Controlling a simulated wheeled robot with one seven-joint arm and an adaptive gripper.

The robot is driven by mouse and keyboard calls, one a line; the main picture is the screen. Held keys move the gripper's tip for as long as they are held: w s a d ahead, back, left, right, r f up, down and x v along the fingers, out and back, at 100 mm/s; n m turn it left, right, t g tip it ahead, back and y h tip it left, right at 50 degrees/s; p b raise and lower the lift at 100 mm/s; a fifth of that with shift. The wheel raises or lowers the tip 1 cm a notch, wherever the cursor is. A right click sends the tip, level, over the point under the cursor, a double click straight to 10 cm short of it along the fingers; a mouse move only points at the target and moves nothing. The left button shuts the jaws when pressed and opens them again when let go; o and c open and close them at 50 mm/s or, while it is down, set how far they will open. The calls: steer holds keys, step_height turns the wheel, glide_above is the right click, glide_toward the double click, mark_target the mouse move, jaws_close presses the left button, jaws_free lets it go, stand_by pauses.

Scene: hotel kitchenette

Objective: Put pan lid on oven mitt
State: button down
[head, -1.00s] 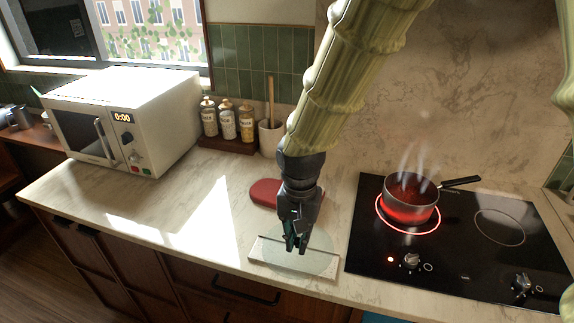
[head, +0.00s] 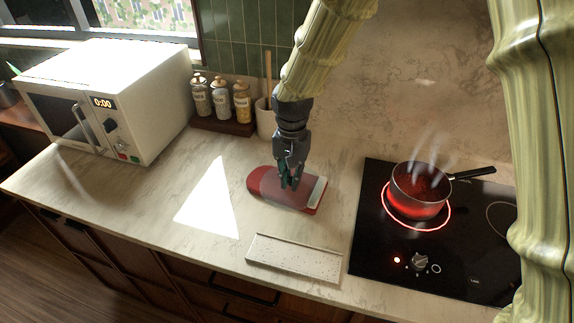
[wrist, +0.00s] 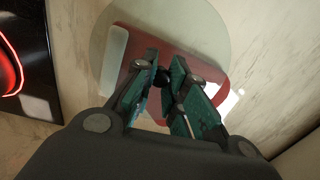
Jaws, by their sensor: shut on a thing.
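The pan lid is a clear glass disc with a dark knob. In the head view the lid (head: 272,188) is over the red oven mitt (head: 254,181), and its edge is faint. In the wrist view the round glass (wrist: 205,28) spreads around my fingers, with the mitt (wrist: 135,82) seen through it. My gripper (head: 289,186) is shut on the lid's knob and points down above the mitt; it also shows in the wrist view (wrist: 165,82). I cannot tell whether the glass touches the mitt.
A speckled pale tray (head: 294,262) lies empty at the counter's front edge. The cooktop (head: 375,265) at right has a glowing ring under a steaming saucepan (head: 420,190). Jars (head: 221,98) and a utensil crock (head: 266,122) stand behind; a microwave (head: 110,95) is at left.

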steer(key=w, duration=0.2)
steer(key=w+p, duration=0.1)
steer(key=w, duration=0.2)
steer(key=shift+w+a+f+p, duration=0.25)
steer(key=shift+w+a+p, duration=0.1)
steer(key=shift+w+a, duration=0.05)
steer(key=shift+w+r, duration=0.1)
steer(key=shift+w, duration=0.25)
step_height(320, 180, down, 3)
steer(key=shift+w+r+p, duration=0.15)
steer(key=shift+p, duration=0.75)
steer(key=shift+f, duration=0.55)
steer(key=shift+f, duration=0.15)
steer(key=c, duration=1.5)
jaws_free()
steer(key=shift+o, duration=0.2)
step_height(320, 180, up, 12)
steer(key=b, duration=0.3)
steer(key=shift+r, duration=0.2)
